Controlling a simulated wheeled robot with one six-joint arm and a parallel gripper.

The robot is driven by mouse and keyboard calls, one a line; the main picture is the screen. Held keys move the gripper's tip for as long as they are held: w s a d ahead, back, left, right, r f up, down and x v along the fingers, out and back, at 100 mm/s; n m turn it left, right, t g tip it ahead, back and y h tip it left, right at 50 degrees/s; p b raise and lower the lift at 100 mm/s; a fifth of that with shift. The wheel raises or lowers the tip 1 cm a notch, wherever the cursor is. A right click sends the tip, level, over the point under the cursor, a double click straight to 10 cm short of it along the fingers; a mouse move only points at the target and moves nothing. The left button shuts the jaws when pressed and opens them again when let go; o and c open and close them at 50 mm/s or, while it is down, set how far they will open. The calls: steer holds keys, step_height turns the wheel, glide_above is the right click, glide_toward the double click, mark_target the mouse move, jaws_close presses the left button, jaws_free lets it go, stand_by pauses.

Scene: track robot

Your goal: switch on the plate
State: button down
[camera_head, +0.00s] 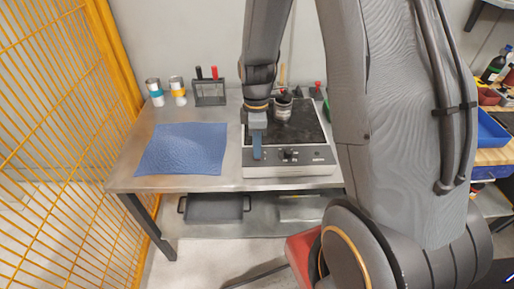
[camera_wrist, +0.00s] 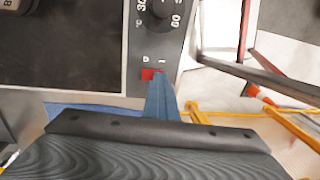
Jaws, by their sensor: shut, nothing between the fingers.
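The plate is a flat device with a dark speckled top (camera_head: 312,128) and a grey front panel (camera_head: 318,158), standing on the metal table. Its round black knob (camera_head: 288,154) sits mid-panel. In the wrist view the dark top (camera_wrist: 70,50), the numbered knob (camera_wrist: 163,8) and a small red switch (camera_wrist: 147,74) show. My gripper (camera_head: 257,155) points down at the panel's left part, its blue fingers together and empty. In the wrist view the fingertips (camera_wrist: 160,78) are right at the switch and hide part of it. I cannot tell whether they touch it.
A blue mat (camera_head: 183,150) lies left of the plate. Two cans (camera_head: 178,92) and a tool holder (camera_head: 209,93) stand at the back. A yellow mesh fence (camera_head: 60,130) closes the left side. A dark tray (camera_head: 214,209) sits on the lower shelf.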

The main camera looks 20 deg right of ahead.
steer(key=shift+f, duration=0.1)
steer(key=shift+w+d, duration=0.3)
steer(key=shift+w, duration=0.45)
steer(key=shift+r, duration=0.2)
steer(key=shift+r+p, duration=0.45)
steer(key=shift+p, duration=0.05)
step_height(320, 180, up, 13)
steer(key=w, duration=0.1)
steer(key=shift+w+d, duration=0.2)
steer(key=shift+w, duration=0.1)
steer(key=b, duration=0.3)
steer(key=shift+s+f, duration=0.15)
steer(key=shift+f, duration=0.05)
